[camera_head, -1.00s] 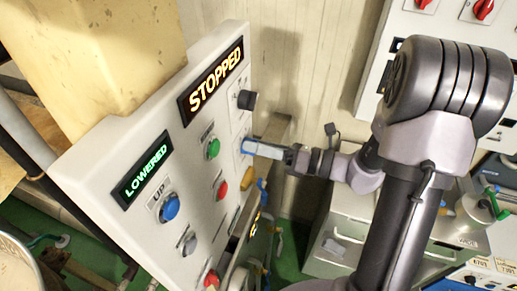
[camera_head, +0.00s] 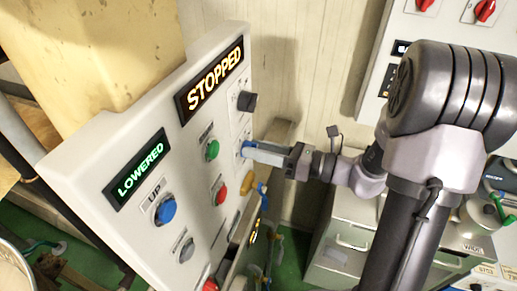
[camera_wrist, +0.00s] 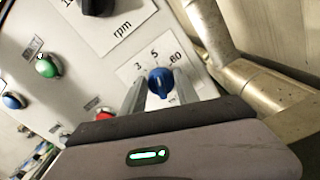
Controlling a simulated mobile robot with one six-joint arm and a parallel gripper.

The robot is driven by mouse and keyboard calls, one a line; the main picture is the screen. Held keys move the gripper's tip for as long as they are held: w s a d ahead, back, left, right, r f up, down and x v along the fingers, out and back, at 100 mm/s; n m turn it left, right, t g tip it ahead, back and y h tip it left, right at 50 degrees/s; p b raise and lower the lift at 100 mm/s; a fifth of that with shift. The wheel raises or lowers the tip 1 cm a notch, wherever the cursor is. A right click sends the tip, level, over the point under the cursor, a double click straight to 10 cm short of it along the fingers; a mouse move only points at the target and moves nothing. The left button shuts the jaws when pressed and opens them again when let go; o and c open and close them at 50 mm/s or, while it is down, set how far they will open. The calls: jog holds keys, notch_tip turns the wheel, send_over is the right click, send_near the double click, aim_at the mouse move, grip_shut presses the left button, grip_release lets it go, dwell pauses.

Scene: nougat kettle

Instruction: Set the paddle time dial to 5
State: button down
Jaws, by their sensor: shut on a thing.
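The paddle time dial is a blue knob (camera_wrist: 160,81) on a white plate, with 3 at its upper left, 5 above it and a larger number at its upper right. My gripper (camera_wrist: 160,90) has one finger on each side of the knob and is shut on it. Which number the knob points to is too small to tell. In the head view my gripper (camera_head: 247,150) reaches the panel from the right, and its fingers hide most of the dial (camera_head: 244,147).
On the panel (camera_head: 95,160), a black rpm knob (camera_head: 246,101) sits above the dial. Green (camera_head: 212,150), red (camera_head: 221,193) and blue (camera_head: 166,211) buttons lie to the left. The displays read STOPPED (camera_head: 211,82) and LOWERED (camera_head: 140,169). A metal pipe (camera_wrist: 215,35) runs close to the panel's right edge.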

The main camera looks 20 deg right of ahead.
jog(key=c, duration=0.9)
grip_release()
jog(key=p+v, duration=0.1)
jog(key=v, duration=1.6)
jog(key=shift+s+d+p, duration=0.15)
jog(key=shift+p, duration=0.2)
